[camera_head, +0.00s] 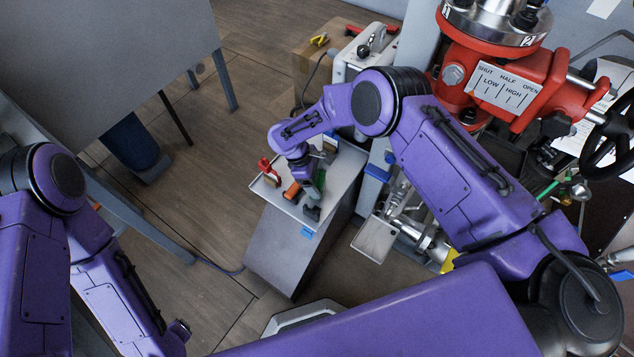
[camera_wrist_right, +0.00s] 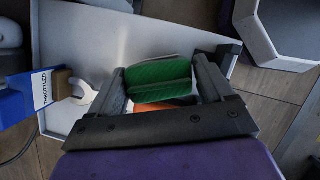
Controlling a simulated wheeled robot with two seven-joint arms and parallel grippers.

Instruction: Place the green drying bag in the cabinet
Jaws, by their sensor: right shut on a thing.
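The green drying bag (camera_wrist_right: 160,82) sits between the two fingers of my right gripper (camera_wrist_right: 159,72) in the right wrist view. The fingers are shut on its sides, over a pale tray (camera_wrist_right: 95,35). In the head view my right gripper (camera_head: 307,190) is over the tray top of a grey pedestal (camera_head: 290,245), with a bit of green (camera_head: 320,181) at its fingers. I cannot tell whether the bag touches the tray. An orange thing (camera_wrist_right: 155,107) shows just below the bag. No open cabinet can be made out. My left gripper is out of view.
A red thing (camera_head: 268,170) stands on the tray's left side. A blue block (camera_wrist_right: 25,98) labelled THROTTLED and a whitish forked piece (camera_wrist_right: 82,92) lie left of the gripper. A large red valve (camera_head: 500,70) with a black handwheel (camera_head: 612,135) stands right. Floor left of the pedestal is clear.

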